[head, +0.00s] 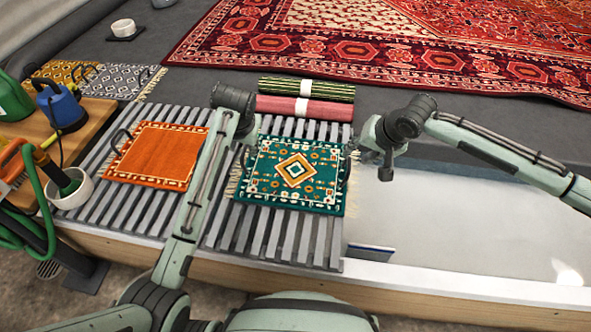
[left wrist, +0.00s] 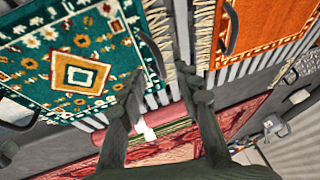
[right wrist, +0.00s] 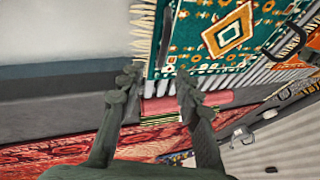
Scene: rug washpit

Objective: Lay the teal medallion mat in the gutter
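The teal medallion mat (head: 290,188) lies flat on the grey slatted rack, with cream fringes and dark loop handles at its left and right ends. My left gripper (head: 247,128) is above its left end, partly hidden by my arm. In the left wrist view my left gripper (left wrist: 158,85) is open, with the mat's handle near its fingers. My right gripper (head: 370,152) is at the mat's right end. In the right wrist view my right gripper (right wrist: 158,80) is open, by that fringe. A pale sunken trough (head: 450,225), seemingly the gutter, is right of the rack.
An orange mat (head: 158,152) lies left on the slatted rack (head: 275,235). Rolled green (head: 308,88) and red (head: 300,107) mats lie behind it. A large red rug (head: 400,45) covers the back. A blue-edged item (head: 370,252) sits at the trough's near-left corner.

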